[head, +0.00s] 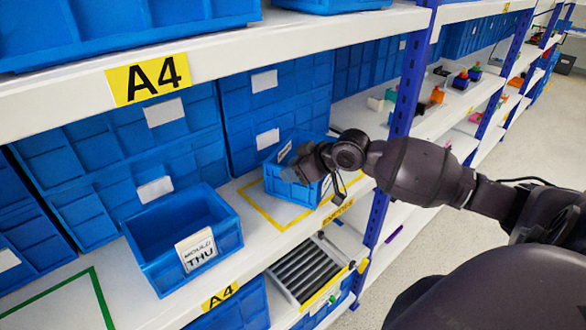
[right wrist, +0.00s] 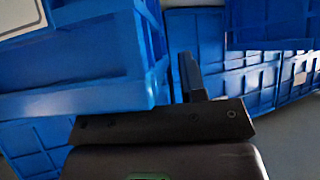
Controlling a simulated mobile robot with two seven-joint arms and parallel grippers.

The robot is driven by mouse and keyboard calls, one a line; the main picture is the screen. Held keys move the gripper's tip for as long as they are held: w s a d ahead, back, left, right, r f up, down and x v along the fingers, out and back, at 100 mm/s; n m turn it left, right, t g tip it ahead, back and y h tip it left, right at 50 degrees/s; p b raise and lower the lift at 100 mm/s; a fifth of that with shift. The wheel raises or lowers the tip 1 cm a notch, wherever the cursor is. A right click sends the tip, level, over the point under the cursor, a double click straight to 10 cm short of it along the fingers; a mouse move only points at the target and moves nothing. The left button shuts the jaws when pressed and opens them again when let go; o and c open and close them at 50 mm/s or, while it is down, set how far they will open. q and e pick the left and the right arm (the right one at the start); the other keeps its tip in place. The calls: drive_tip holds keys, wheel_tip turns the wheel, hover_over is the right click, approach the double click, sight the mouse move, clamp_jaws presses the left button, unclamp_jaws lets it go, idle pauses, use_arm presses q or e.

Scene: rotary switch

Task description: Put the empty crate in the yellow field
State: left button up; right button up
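A small blue crate (head: 285,183) with white labels is at the yellow-outlined field (head: 262,212) on the white shelf. Its inside is mostly hidden by my right gripper, and I cannot tell whether its base touches the shelf. My right gripper (head: 308,163) is at the crate's upper right side. In the right wrist view, one dark finger (right wrist: 189,77) stands close against the crate's wall (right wrist: 105,60). The other finger is hidden, and the gripper looks shut on that wall. My left gripper is not in view.
A second blue crate (head: 160,270) labelled "MOULD THU" stands to the left, looking empty. Large blue bins (head: 270,90) line the back. A blue post (head: 408,75) stands right of the field. The upper shelf edge (head: 230,50) overhangs. A green-outlined field (head: 98,290) lies lower left.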

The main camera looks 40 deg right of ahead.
drive_tip(key=v, duration=1.2)
drive_tip(key=s+f+m+t+h, duration=0.1)
drive_tip(key=s+f+m, duration=0.15)
drive_tip(key=f, duration=0.65)
drive_tip(key=s+f+m+t+h, duration=0.1)
drive_tip(key=s+f+h, duration=0.15)
drive_tip(key=f, duration=0.75)
drive_tip(key=s+a+f+h, duration=0.1)
drive_tip(key=s+a+f, duration=0.3)
drive_tip(key=a+f, duration=0.2)
drive_tip(key=s+a+f+m, duration=0.1)
drive_tip(key=s+a+f, duration=0.4)
drive_tip(key=a+f, duration=0.2)
drive_tip(key=shift+s+a+f+h+b, duration=0.3)
drive_tip(key=shift+a+h+b, duration=0.05)
drive_tip(key=shift+a, duration=0.1)
